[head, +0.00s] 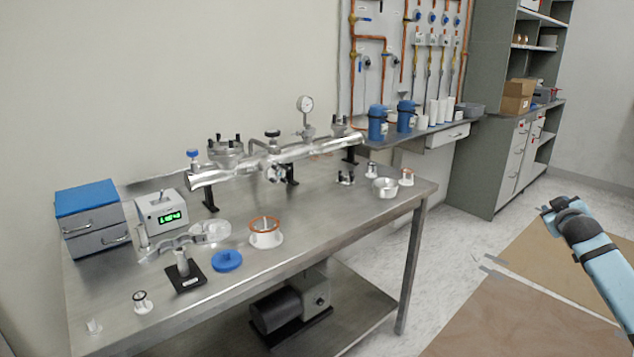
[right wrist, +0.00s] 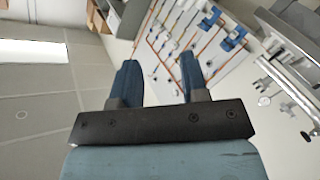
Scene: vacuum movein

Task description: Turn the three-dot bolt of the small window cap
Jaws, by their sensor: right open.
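A shiny metal vacuum tube (head: 235,172) lies level on black stands on the steel table. A small round port with bolts (head: 276,173) faces forward at the tube's middle; it may carry the small window cap, but I cannot tell. Bolt dots are too small to read. My right gripper (head: 549,211) is far to the right of the tube, over the floor beyond the table. In the right wrist view its two blue fingers (right wrist: 160,84) are apart with nothing between them. Part of the tube (right wrist: 293,80) shows at that view's right edge. My left gripper is not in view.
The steel table (head: 345,215) holds a blue disc (head: 227,260), an orange-ringed white flange (head: 265,236), a green-display box (head: 161,212) and blue-topped drawers (head: 90,218). A pump (head: 290,305) sits on the lower shelf.

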